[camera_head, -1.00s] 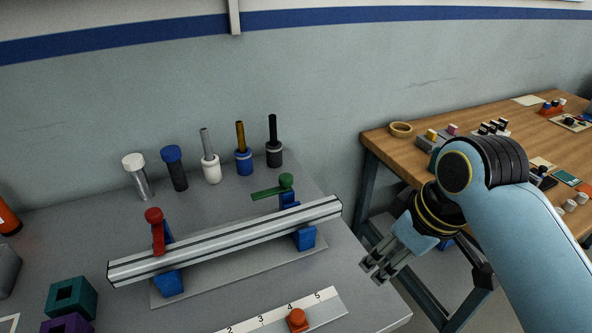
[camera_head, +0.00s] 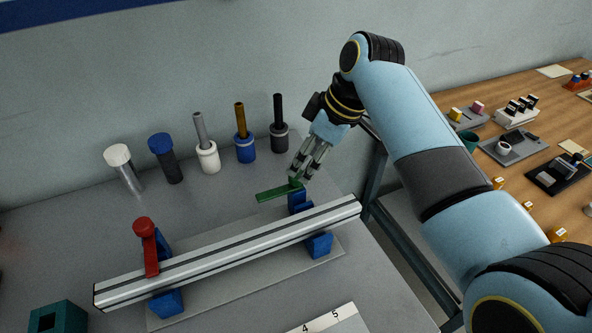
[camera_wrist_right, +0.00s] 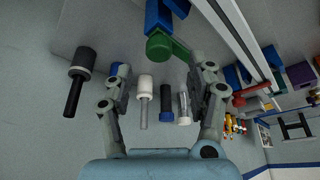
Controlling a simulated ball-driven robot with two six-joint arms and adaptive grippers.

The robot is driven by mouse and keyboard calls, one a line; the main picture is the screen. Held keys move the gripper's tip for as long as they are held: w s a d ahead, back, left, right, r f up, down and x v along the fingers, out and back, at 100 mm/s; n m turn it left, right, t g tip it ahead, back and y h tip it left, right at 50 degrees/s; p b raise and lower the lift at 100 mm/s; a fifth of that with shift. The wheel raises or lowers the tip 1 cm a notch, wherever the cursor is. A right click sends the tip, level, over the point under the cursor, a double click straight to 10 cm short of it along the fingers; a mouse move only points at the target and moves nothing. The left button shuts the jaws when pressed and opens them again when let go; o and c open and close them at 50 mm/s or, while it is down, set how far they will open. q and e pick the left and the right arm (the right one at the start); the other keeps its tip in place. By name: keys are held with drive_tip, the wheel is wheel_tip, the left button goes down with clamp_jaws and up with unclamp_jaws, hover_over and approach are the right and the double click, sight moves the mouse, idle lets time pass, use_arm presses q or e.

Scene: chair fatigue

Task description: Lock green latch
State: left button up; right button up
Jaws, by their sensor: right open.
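The green latch (camera_head: 276,191) sits on a blue clamp block (camera_head: 299,200) at the right end of the silver rail (camera_head: 225,256). Its arm points left, behind the rail and apart from it. It also shows in the wrist view, with its round green knob (camera_wrist_right: 159,47) at top centre. My right gripper (camera_head: 302,172) is just above and behind the knob, pointing down. In the wrist view its open fingers (camera_wrist_right: 163,75) are spread with nothing between them, and the knob lies just beyond the tips. Contact cannot be told. My left gripper is not in view.
A red latch (camera_head: 147,247) lies across the rail's left part. Several upright tools, including a black-handled one (camera_head: 279,135), stand along the wall behind. A teal block (camera_head: 58,318) is at lower left. A numbered strip (camera_head: 325,322) is at the front.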

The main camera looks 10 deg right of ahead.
sight(297, 175)
drive_tip(key=x, duration=0.3)
drive_tip(key=shift+w+f, duration=0.1)
drive_tip(key=shift+f, duration=0.2)
drive_tip(key=x, duration=0.2)
drive_tip(key=shift+w+a+f, duration=0.1)
drive_tip(key=shift+a+f, duration=0.05)
drive_tip(key=shift+f, duration=0.1)
drive_tip(key=c, duration=1.1)
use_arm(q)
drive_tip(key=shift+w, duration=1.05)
use_arm(e)
clamp_jaws()
